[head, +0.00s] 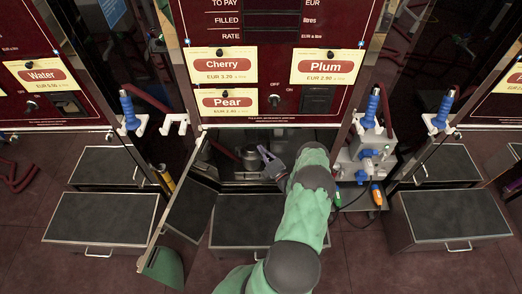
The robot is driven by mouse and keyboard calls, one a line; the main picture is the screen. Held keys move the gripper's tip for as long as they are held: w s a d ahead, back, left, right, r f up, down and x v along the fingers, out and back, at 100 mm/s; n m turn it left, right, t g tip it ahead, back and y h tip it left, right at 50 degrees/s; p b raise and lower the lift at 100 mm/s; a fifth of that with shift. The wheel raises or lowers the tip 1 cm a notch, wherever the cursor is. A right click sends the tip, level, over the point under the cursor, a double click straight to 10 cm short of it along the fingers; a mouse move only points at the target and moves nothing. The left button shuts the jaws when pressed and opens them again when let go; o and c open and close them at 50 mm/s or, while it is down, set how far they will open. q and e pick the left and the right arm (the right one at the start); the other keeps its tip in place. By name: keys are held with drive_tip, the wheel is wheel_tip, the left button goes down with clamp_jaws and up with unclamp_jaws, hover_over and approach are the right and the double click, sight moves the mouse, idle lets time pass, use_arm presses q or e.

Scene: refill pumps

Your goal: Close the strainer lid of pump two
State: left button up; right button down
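Pump two is the dark red middle cabinet (272,100) with the Cherry, Plum and Pear cards. Its lower compartment (226,137) is open, with a door panel (186,213) swung out to the left. Inside is a small round grey metal fitting (249,158), which looks like the strainer; whether its lid is open or shut is too small to tell. My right gripper (264,160) is at the compartment, just right of this fitting. Its fingers look spread, with nothing visible between them.
Blue-handled nozzles (371,108) hang on both sides of the pump. A grey block with blue knobs (366,158) stands right of the compartment, with an orange-handled tool (376,195) below it. Dark-topped steps (450,215) stand in front of the pumps.

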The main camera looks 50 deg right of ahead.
idle(0.4)
drive_tip(key=v, duration=1.2)
drive_tip(key=shift+a, duration=0.1)
